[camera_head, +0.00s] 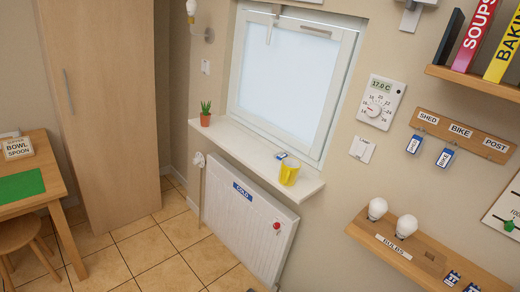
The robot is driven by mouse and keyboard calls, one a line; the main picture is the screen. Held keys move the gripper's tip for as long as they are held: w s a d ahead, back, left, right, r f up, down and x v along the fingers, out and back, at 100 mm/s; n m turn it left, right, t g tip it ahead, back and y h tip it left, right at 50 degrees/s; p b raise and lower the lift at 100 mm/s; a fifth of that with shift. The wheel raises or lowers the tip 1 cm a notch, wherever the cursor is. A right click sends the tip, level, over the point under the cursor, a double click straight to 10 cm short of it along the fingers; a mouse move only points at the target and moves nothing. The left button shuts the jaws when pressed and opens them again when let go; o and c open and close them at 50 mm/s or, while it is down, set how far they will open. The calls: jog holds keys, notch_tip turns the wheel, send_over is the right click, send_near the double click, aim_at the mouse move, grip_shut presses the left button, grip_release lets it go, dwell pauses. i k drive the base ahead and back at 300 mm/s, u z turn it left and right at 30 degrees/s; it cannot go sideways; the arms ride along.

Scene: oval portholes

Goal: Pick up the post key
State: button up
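A small blue and white tag (281,155) lies on the white windowsill (243,146), close to a yellow cup (289,172). It resembles the key tags on the wooden key rack (462,136), but its writing is too small to read. The rack has places labelled SHED, BIKE and POST. A shed key (414,144) and a bike key (445,158) hang from it. No key hangs under the POST label (495,145). My gripper is not in view.
A radiator (248,222) stands below the sill, and a potted plant (205,116) sits at the sill's left end. The tilted window (290,75) leans inward above. A shelf with bulbs (400,246) juts out at lower right. The tiled floor (160,250) is clear in the middle.

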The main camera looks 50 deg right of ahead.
aim_at(282, 155)
jog(key=u, duration=0.1)
jog(key=i, duration=2.5)
jog(key=z, duration=1.2)
jog(key=i, duration=1.15)
jog(key=z, duration=0.75)
